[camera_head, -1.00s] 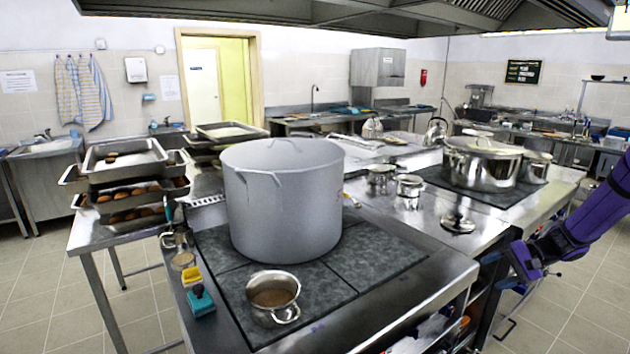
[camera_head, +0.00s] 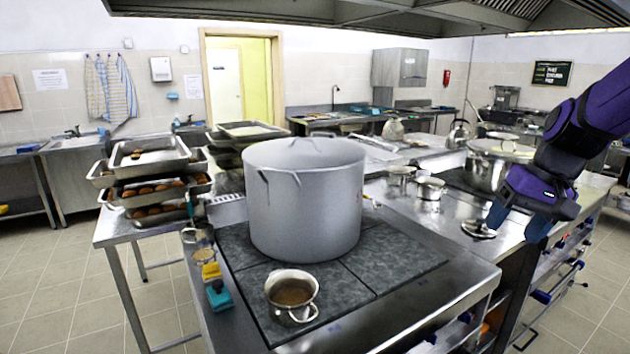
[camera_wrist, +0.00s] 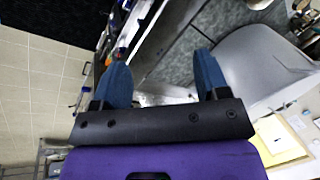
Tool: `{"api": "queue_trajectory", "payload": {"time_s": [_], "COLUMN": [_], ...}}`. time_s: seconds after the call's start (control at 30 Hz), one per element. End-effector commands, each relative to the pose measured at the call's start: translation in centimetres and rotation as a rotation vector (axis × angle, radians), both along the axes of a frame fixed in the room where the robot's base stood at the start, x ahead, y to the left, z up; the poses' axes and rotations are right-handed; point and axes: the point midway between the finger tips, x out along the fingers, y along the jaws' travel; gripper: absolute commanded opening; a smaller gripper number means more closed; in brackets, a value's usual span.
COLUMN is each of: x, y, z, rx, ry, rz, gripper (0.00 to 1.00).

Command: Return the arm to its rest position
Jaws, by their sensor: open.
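My gripper (camera_head: 515,224) is at the right in the head view, at the end of my purple arm, with its blue fingers pointing down. It appears in front of the right part of the steel counter, near a loose pot lid (camera_head: 478,230). In the wrist view my gripper (camera_wrist: 162,85) shows its two blue fingers spread apart with nothing held between them. The large grey stockpot (camera_head: 305,205) stands lidded on the dark cooktop, left of my gripper. It also shows at the right of the wrist view (camera_wrist: 250,65).
A small saucepan (camera_head: 292,296) of brown contents sits at the cooktop's front. Another large pot (camera_head: 487,172) is partly hidden behind my arm. Stacked trays (camera_head: 150,160) stand at the left. Open shelves (camera_head: 560,285) lie under the counter at right; floor (camera_head: 595,325) is clear there.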

Motion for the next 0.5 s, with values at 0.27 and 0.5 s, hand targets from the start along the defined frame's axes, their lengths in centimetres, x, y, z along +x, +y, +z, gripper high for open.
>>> {"api": "queue_trajectory", "payload": {"time_s": [0.27,0.5], "x": [-6.7,-12.4], "y": [2.9,4.1], "z": [3.8,5.6], "rx": [-0.144,-0.24], "ry": [-0.112,-0.224], "rz": [0.067,0.108], "gripper": [0.68,0.68]}}
